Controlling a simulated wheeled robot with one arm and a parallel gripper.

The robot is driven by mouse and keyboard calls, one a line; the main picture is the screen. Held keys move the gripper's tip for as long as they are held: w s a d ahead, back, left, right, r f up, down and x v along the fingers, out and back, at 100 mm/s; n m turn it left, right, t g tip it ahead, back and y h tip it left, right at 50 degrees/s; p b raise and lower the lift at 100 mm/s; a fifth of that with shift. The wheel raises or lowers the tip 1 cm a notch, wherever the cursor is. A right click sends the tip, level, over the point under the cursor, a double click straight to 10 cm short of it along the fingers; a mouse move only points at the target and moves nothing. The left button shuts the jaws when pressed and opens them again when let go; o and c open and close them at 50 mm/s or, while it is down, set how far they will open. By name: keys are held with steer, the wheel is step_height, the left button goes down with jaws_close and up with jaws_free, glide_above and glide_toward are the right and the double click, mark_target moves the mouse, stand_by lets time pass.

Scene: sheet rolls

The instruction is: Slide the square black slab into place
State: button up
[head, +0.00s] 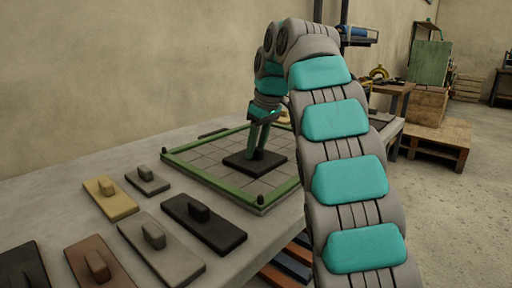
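The square black slab (240,165) lies flat on the light tiled area inside the green-framed board (197,173), toward its right part. My gripper (256,153) points down over the slab, with its fingertips at the slab's middle. Any knob on the slab is hidden by the fingers, and I cannot tell whether they are shut on it. My arm hides the right part of the board.
Several knobbed slabs lie on the grey table (60,203) left of and in front of the board, among them a yellow one (108,203), a long black one (218,234) and a brown one (80,257). Dark pegs (260,200) stand at the frame's corners.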

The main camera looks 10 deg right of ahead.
jaws_close()
stand_by(1.0)
